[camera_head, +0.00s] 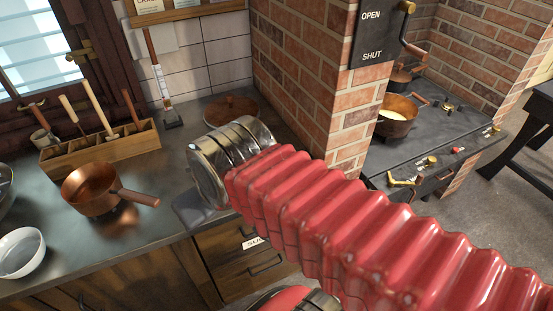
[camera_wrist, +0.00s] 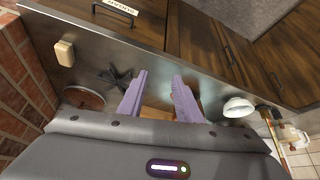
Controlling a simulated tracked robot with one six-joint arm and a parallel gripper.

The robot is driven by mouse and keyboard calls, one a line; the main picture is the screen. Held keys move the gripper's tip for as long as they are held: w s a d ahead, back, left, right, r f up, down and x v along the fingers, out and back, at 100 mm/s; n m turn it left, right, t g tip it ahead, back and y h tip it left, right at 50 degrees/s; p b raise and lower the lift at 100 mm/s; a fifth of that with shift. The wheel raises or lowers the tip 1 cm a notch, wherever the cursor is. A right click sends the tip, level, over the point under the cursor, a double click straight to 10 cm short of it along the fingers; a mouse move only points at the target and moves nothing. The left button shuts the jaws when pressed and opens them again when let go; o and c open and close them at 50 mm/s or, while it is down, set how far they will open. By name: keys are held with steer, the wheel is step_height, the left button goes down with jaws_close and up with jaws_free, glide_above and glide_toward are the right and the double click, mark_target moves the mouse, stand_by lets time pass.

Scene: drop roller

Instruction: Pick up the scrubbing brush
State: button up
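A small tan block with rounded corners, which looks like the scrubbing brush (camera_wrist: 64,52), lies on the dark counter at the upper left of the wrist view. It is near the counter's front edge and the brick wall. I cannot make out its bristles clearly. I do not see it in the head view, where my red arm covers part of the counter. My gripper (camera_wrist: 157,88) shows in the wrist view as two purple fingers spread apart, with nothing held between them. The block is apart from the fingers, to their left and farther up the picture.
On the counter are a copper saucepan (camera_head: 91,188), a white bowl (camera_head: 20,252), a wooden utensil box (camera_head: 101,148) and a round copper lid (camera_head: 231,109). A dark star-shaped trivet (camera_wrist: 116,77) lies between the block and the fingers. A brick pillar (camera_head: 309,75) bounds the counter.

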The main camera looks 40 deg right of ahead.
steer(key=shift+o, duration=0.2)
steer(key=o, duration=0.3)
steer(key=shift+w+d, duration=0.2)
steer(key=shift+w, duration=0.05)
steer(key=o, duration=0.3)
steer(key=w+d+m, duration=0.1)
steer(key=w+d, duration=0.7)
steer(key=d, duration=0.4)
steer(key=shift+f+m+g+h, duration=0.3)
steer(key=shift+f+g+h, duration=0.1)
steer(key=w+d+f, duration=0.1)
steer(key=d+f, duration=0.1)
steer(key=d, duration=0.7)
steer(key=w+d+f+m, duration=0.1)
steer(key=d+f, duration=0.2)
steer(key=d, duration=0.6)
steer(key=shift+w+d+m+g, duration=0.15)
steer(key=shift+w+m+g, duration=0.15)
steer(key=shift+w, duration=0.05)
steer(key=shift+f, duration=0.1)
steer(key=shift+x, duration=4.3)
steer(key=shift+d, duration=0.1)
